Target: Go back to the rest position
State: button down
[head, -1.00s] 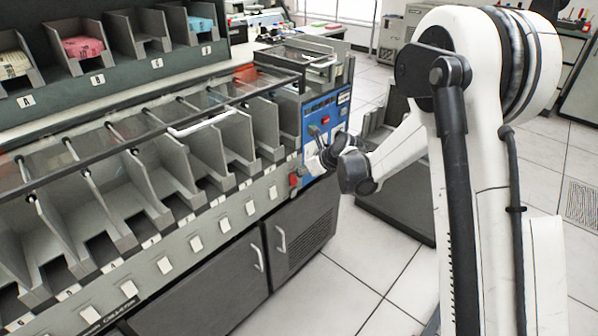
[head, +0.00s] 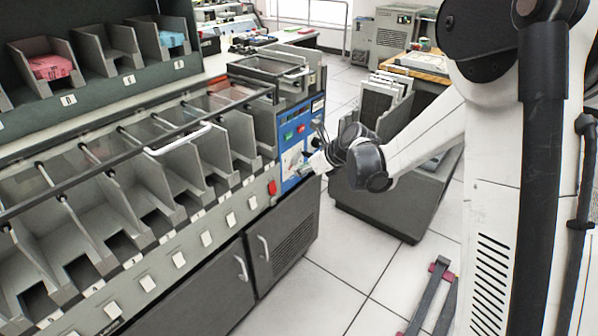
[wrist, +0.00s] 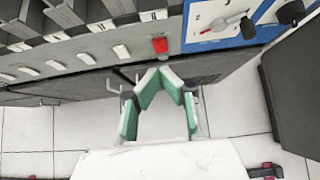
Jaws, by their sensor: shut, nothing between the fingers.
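My gripper (head: 312,160) is near the blue control panel (head: 300,137) at the right end of the card sorting machine in the head view. Whether it touches the panel cannot be told there. In the wrist view, my gripper (wrist: 166,74) shows green finger pads that slant in to meet at the tips, with nothing held. It hangs in front of the machine's lower front, below a red button (wrist: 160,45). The blue panel also shows at the top right of the wrist view (wrist: 225,25).
The machine's row of grey card pockets (head: 140,185) runs along the left. A shelf with a pink card stack (head: 50,67) stands behind. A dark grey cabinet (head: 385,205) stands right of the panel.

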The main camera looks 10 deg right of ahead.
jog(key=s+d+r+n+h+p, duration=0.2)
jog(key=s+d+r+n, duration=0.1)
jog(key=s+r+n, duration=0.4)
jog(key=s+d+r+n+h+p, duration=0.1)
jog(key=s+d+r+n+p, duration=0.1)
jog(key=s+r+n, duration=0.6)
jog(key=s+d+r+n+h+p, duration=0.2)
jog(key=s+n, duration=0.4)
jog(key=s, duration=0.4)
jog(key=s+d+r+n+h+p, duration=0.1)
jog(key=s+d+r+n+p, duration=0.1)
jog(key=s, duration=0.9)
jog(key=shift+s+d+r+n+t+h, duration=0.3)
jog(key=shift+d+r+n, duration=0.45)
jog(key=shift+d+n, duration=0.85)
jog(key=shift+w+a+n, duration=0.1)
jog(key=shift+a+n, duration=0.2)
